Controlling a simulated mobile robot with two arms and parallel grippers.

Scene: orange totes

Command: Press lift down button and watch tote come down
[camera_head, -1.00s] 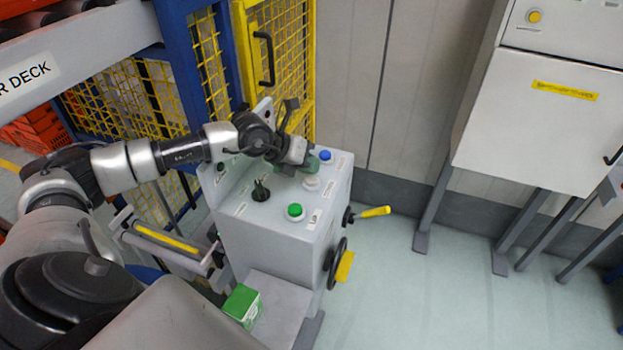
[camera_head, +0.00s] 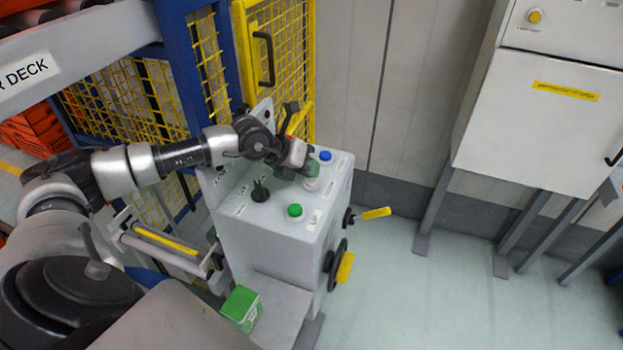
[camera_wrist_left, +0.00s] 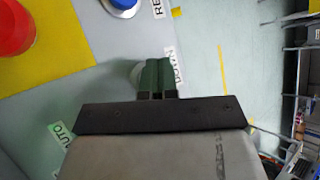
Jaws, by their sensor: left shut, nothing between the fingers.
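The grey control box (camera_head: 272,232) stands in the centre of the head view. Its top carries a white button (camera_head: 311,185), a green button (camera_head: 295,210), a blue button (camera_head: 325,155) and a black selector knob (camera_head: 260,191). My left gripper (camera_head: 312,172) is shut and empty, with its green fingertips at the white button. In the left wrist view the fingertips (camera_wrist_left: 155,76) partly cover the white button (camera_wrist_left: 136,74), beside a label reading DOWN (camera_wrist_left: 175,68). I cannot tell whether they touch it. Orange totes (camera_head: 32,132) are stacked at the far left.
A yellow mesh gate (camera_head: 283,60) and blue post (camera_head: 205,70) stand behind the box. A red button (camera_wrist_left: 14,30) on a yellow plate shows in the left wrist view. A yellow-handled crank (camera_head: 375,213) sticks out at right. The floor (camera_head: 420,290) right of it is clear.

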